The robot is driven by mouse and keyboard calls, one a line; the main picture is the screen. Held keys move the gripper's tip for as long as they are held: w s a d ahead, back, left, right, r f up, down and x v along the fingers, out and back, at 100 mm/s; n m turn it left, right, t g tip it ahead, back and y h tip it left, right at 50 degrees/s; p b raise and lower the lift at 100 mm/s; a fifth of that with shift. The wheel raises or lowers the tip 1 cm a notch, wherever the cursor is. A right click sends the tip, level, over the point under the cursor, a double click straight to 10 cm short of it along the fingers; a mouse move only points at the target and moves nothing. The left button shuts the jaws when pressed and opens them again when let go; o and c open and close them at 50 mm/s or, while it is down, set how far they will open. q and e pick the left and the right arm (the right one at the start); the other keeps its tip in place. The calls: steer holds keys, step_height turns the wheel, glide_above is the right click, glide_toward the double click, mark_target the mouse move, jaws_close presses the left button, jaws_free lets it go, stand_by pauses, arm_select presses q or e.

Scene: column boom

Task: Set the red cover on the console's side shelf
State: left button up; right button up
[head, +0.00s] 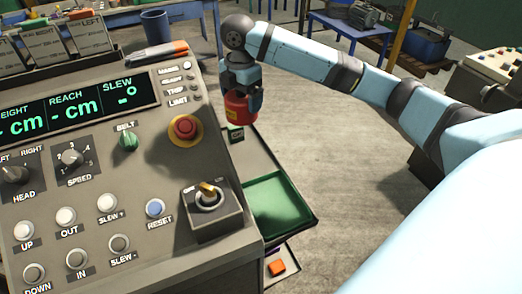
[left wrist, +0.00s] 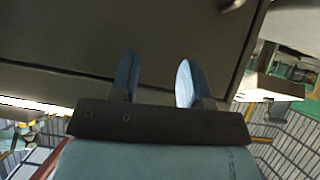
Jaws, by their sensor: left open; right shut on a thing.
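The red cover (head: 237,113) is held in my right gripper (head: 241,92), which is shut on it and points down. It is at the console's far right corner, over or close to the far end of the side shelf (head: 247,160). I cannot tell whether the cover touches the shelf. The shelf runs along the right side of the grey console (head: 90,165). My left gripper (left wrist: 156,80) shows only in the left wrist view, open and empty, before a dark grey panel.
A green-lined tray (head: 315,222) takes up the near part of the shelf. A small dark box (head: 236,134) lies at its far end. The console top carries a red emergency button (head: 185,129), a key switch (head: 208,199) and a marker (head: 155,55). Open floor lies to the right.

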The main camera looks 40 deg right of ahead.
steer(key=shift+m, duration=0.8)
steer(key=f, duration=0.7)
steer(key=d+f+b, duration=0.1)
steer(key=f, duration=0.6)
steer(key=d+f+b, duration=0.1)
steer(key=f, duration=0.6)
steer(key=shift+w+d+f, duration=0.2)
steer(key=shift+w+d, duration=0.05)
steer(key=shift+w, duration=0.15)
steer(key=shift+f, duration=0.1)
steer(key=o, duration=0.7)
steer(key=shift+f, duration=0.15)
